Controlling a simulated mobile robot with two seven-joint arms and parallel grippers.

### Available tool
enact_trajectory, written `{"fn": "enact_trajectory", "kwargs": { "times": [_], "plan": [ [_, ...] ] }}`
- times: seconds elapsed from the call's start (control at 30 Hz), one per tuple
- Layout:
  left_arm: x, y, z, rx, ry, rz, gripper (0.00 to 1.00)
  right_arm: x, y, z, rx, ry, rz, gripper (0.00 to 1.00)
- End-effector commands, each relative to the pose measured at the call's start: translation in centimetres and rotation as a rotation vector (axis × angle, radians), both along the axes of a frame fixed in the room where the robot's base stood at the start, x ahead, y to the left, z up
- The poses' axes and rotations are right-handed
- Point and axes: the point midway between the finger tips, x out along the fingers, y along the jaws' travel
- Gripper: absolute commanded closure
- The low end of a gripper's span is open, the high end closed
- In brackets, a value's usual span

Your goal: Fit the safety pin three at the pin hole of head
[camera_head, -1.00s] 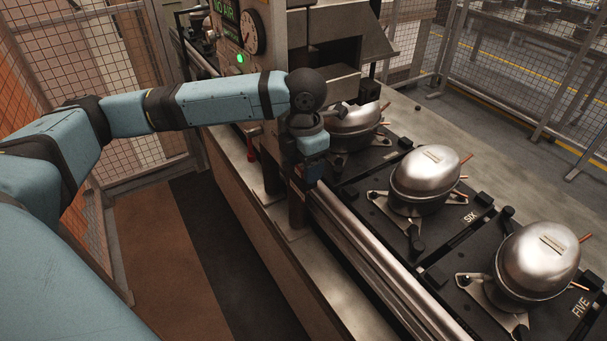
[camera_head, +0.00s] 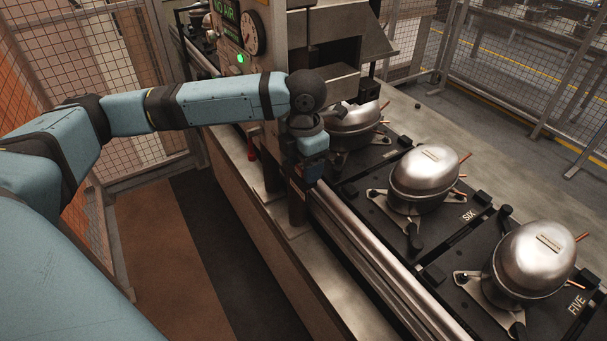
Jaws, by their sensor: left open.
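My left gripper (camera_head: 303,186) points down beside the front of the machine head (camera_head: 318,50), above the steel rail at the bench's front edge. It is open, but its fingertips are dark and partly lost against the post below. I cannot make out safety pin three or the pin hole in this view. A small red part (camera_head: 251,152) shows low on the machine's front, left of my gripper; I cannot tell what it is. My right gripper is not in view.
Silver compressors stand on dark pallets at the right, one by the label SIX (camera_head: 425,178) and one by FIVE (camera_head: 535,258). Another compressor (camera_head: 352,122) sits close behind my gripper. The steel rail (camera_head: 375,265) runs along the front. Mesh fences stand left and right.

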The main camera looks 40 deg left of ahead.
Motion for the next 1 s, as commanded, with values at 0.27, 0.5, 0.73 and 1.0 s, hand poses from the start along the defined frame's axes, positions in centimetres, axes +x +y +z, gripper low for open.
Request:
{"fn": "enact_trajectory", "kwargs": {
  "times": [0.27,0.5,0.73,1.0],
  "plan": [
    [-0.01,-0.01,0.08,0.000,0.001,0.000,0.43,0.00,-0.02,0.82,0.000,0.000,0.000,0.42],
    [0.00,-0.01,0.00,0.000,0.000,0.000,0.43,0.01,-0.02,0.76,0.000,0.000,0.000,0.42],
    [0.00,-0.01,0.01,0.000,0.000,0.000,0.95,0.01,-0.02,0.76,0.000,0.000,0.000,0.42],
    [0.01,-0.02,0.06,0.000,-0.001,0.000,1.00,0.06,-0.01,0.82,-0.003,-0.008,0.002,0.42]
  ]
}}
